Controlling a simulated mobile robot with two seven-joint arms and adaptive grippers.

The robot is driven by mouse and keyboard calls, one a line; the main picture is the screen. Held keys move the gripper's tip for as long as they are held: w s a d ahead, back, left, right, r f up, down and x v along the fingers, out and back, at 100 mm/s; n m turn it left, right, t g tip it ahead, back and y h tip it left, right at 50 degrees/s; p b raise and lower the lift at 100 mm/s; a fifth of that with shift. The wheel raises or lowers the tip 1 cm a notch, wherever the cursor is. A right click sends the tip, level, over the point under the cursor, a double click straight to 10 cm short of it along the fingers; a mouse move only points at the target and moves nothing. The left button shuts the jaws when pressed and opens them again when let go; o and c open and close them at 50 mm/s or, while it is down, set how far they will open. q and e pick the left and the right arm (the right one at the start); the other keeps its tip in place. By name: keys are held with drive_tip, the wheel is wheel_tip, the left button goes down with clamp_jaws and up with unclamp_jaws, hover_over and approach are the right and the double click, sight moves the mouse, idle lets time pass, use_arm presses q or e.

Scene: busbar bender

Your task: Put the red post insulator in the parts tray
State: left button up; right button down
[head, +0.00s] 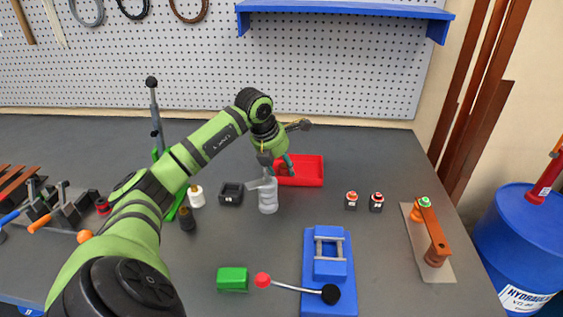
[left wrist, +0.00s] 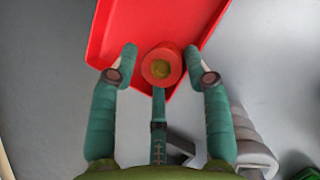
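The red parts tray (head: 312,171) lies on the grey bench near its middle, and it also fills the upper part of the left wrist view (left wrist: 115,30). The red post insulator (left wrist: 162,66), with a brass-coloured centre, appears end-on over the tray's near edge in the left wrist view. My left gripper (left wrist: 161,55) is over the tray's left part. Its two fingers stand either side of the insulator, with a narrow gap showing on each side. Whether the insulator rests on the tray floor is not clear. My right gripper is not in view.
A grey ribbed object (head: 268,197) stands just in front of the tray. A black block (head: 231,194) and a white insulator (head: 196,196) stand left of it. A blue bender (head: 329,270) is in front. Two small buttons (head: 351,199) (head: 376,201) sit to the right.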

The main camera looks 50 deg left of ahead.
use_arm(q)
drive_tip(key=v, duration=1.2)
drive_tip(key=shift+d+r, duration=0.1)
drive_tip(key=shift+r, duration=0.1)
